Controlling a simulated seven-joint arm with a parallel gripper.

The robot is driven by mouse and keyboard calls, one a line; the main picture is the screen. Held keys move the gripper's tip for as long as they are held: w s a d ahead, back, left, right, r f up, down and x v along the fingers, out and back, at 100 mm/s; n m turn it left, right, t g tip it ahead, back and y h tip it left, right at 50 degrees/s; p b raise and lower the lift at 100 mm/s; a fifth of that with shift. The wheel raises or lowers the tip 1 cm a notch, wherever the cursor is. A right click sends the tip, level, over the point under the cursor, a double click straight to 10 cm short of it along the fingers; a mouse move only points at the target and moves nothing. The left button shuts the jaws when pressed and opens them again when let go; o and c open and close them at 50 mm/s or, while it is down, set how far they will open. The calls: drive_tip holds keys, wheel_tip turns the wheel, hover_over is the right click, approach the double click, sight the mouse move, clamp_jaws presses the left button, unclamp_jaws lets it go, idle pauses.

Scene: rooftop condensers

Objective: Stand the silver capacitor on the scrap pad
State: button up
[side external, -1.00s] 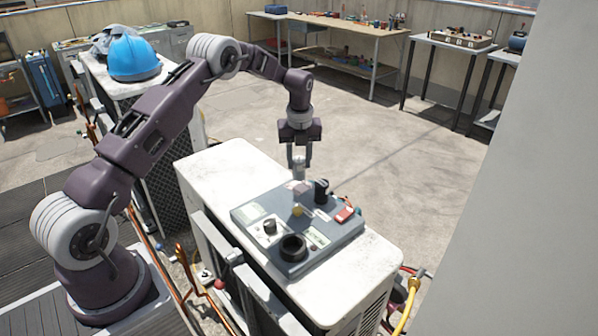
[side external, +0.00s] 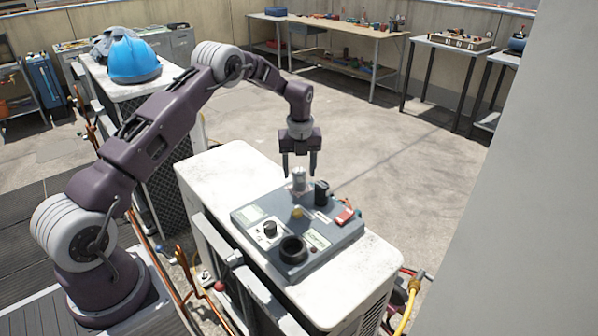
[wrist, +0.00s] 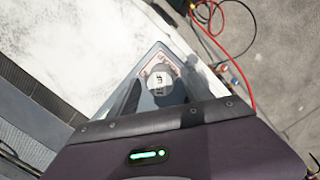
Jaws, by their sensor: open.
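The silver capacitor (side external: 299,180) stands upright on the grey panel, at its far edge in the side view. In the wrist view the capacitor's round top (wrist: 160,80) shows over the pinkish scrap pad (wrist: 149,68), and the capacitor appears to stand on it. The capacitor hides much of the pad. My gripper (side external: 299,174) is open, with its fingers pointing down and spread to either side of the capacitor's upper end. Clear gaps show between the fingers and the capacitor in the side view.
The grey panel (side external: 254,243) lies on the white condenser top (side external: 215,165). A black cylinder (side external: 321,192) stands close to the right of the capacitor. The panel also bears a yellow piece (side external: 297,212), a knob (side external: 270,229), a black ring (side external: 293,249) and a red item (side external: 345,215).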

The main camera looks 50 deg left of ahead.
wheel_tip(320, 180, up, 12)
drive_tip(key=d+f, duration=0.1)
wheel_tip(320, 180, up, 7)
drive_tip(key=n, duration=0.3)
hover_over(300, 174)
drive_tip(key=s+d, duration=0.3)
drive_tip(key=d, duration=0.1)
drive_tip(key=s+d+r+n+t, duration=0.2)
drive_tip(key=s+d+r+n, duration=0.5)
drive_tip(key=s+r, duration=0.2)
drive_tip(key=s+d+n+t, duration=0.1)
drive_tip(key=s+d+n, duration=0.1)
drive_tip(key=s+n, duration=0.3)
drive_tip(key=s+d+f+n+t, duration=0.1)
drive_tip(key=s+d+n, duration=0.2)
drive_tip(key=s, duration=0.8)
drive_tip(key=s+d+n+h, duration=0.1)
drive_tip(key=s+d+n, duration=0.1)
drive_tip(key=s+n, duration=0.4)
drive_tip(key=s, duration=0.3)
drive_tip(key=shift+d+f+n+t, duration=0.2)
drive_tip(key=shift+d+n+t, duration=0.2)
